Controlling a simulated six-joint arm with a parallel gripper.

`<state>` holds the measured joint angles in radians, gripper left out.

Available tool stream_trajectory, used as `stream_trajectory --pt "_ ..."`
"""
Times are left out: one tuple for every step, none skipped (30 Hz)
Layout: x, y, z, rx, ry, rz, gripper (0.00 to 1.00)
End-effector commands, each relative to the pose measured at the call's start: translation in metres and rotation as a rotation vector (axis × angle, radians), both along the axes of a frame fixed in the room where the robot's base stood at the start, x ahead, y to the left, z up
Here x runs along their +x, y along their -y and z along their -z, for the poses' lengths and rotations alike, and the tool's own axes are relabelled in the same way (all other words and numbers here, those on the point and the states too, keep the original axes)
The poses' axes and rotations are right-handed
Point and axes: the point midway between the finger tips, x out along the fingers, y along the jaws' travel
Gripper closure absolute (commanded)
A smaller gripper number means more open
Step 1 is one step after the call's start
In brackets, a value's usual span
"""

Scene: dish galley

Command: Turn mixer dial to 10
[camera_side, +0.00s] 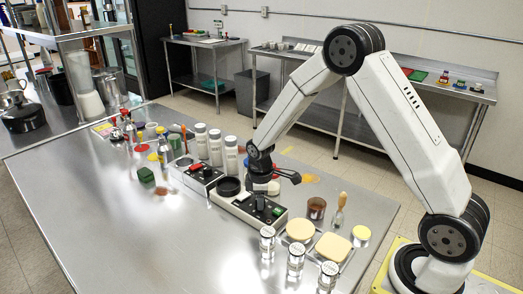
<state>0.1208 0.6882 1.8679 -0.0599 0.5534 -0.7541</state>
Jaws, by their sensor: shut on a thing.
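Two low boxes with dark control panels stand side by side mid-table. The nearer box (240,208) has a round black top (228,186) and a green button (277,211). The farther box (192,180) has a silver round top and a red control (206,171). My gripper (260,198) points down over the nearer box's panel, at a small dark knob that looks like the mixer dial. It is shut there. The fingertips and dial are tiny and overlap, so the dial's marks and setting cannot be read.
White bottles (215,149) stand behind the boxes. A brown cup (316,208), a wooden-handled tool (339,213), pale round and square pieces (332,247) and several clear jars (296,261) stand to the right and front. The table's front left is clear.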

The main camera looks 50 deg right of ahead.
Motion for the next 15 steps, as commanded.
stream_trajectory --pt "0.0005 0.0002 -0.0005 -0.002 0.001 0.044 1.00" --pt "0.0005 0.0000 -0.0005 -0.001 0.001 0.072 1.00" --pt "0.0006 0.0000 -0.0005 -0.002 0.001 0.110 1.00" --pt "0.0006 0.0000 -0.0006 -0.001 0.001 0.139 1.00" --pt "0.0007 -0.0001 -0.0006 -0.001 0.002 0.168 1.00" --pt "0.0006 -0.0002 -0.0006 -0.001 0.001 0.205 1.00" --pt "0.0007 -0.0002 -0.0006 -0.001 0.002 0.234 1.00" --pt "0.0007 -0.0002 -0.0006 0.000 0.001 0.263 1.00" --pt "0.0007 -0.0003 -0.0006 0.000 0.001 0.300 1.00" --pt "0.0007 -0.0004 -0.0006 0.000 0.001 0.329 1.00" --pt "0.0007 -0.0004 -0.0006 -0.001 0.001 0.357 1.00" --pt "0.0006 -0.0005 -0.0007 -0.001 0.001 0.395 1.00" --pt "0.0006 -0.0005 -0.0006 -0.001 0.001 0.424 1.00" --pt "0.0007 -0.0006 -0.0007 0.000 0.001 0.452 1.00" --pt "0.0006 -0.0007 -0.0007 -0.001 0.001 0.490 1.00"
